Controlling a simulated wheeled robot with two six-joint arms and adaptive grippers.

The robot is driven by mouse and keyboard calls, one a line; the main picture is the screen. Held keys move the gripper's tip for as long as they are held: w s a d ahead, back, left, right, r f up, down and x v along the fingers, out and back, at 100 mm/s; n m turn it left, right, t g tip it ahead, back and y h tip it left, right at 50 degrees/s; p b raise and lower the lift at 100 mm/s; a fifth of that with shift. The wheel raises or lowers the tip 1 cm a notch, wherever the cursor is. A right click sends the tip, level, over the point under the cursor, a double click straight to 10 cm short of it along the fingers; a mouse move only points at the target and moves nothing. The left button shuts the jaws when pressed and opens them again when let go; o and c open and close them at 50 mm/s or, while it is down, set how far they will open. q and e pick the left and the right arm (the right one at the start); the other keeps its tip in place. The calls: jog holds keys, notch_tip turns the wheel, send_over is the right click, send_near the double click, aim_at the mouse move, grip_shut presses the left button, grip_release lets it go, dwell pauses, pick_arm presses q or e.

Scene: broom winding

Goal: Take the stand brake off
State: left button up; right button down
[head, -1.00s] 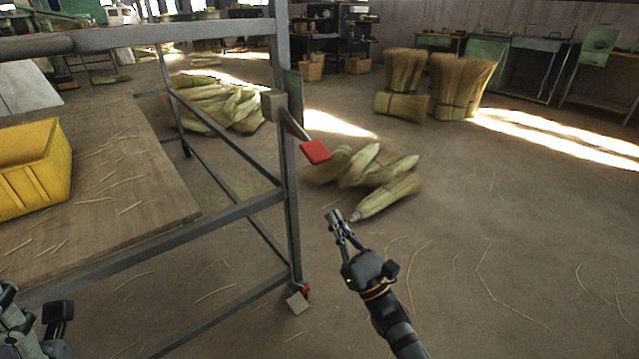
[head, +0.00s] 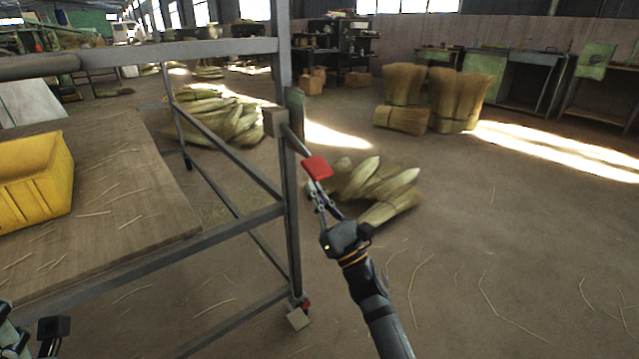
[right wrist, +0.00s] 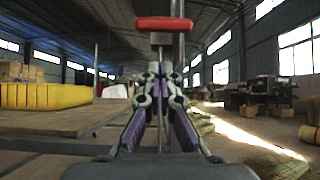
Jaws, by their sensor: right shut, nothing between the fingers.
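The stand (head: 292,238) is a grey metal frame at the left of the head view. Its brake lever (head: 317,168) has a red end and sticks out to the right and down from a block on the upright post. My right gripper (head: 316,192) is shut and empty, with its fingertips just below the red end. In the right wrist view the red end (right wrist: 164,24) is above and beyond the shut fingertips (right wrist: 158,72); I cannot tell whether they touch. My left gripper (head: 28,335) shows only partly at the lower left corner; its fingers are not clear.
A wooden board (head: 150,215) in the stand bears a yellow bin (head: 35,185) and loose straws. Broom straw bundles (head: 385,190) lie on the floor beyond the lever. A small caster with a red part (head: 299,314) is at the post's foot. The floor at the right is mostly clear.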

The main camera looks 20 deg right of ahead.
aim_at(322, 178)
jog(key=shift+s+d+r, duration=0.1)
jog(key=shift+s+r, duration=0.2)
jog(key=shift+r, duration=0.3)
jog(key=shift+s+d+r, duration=0.1)
jog(key=shift+s+r, duration=0.2)
jog(key=shift+r, duration=0.25)
jog(key=shift+r+p, duration=0.1)
jog(key=shift+p, duration=0.3)
jog(key=shift+s+r+p, duration=0.15)
jog(key=shift+p, duration=0.45)
jog(key=shift+s+d+r+g+p, duration=0.15)
jog(key=shift+r+g+p, duration=0.2)
jog(key=shift+p, duration=0.55)
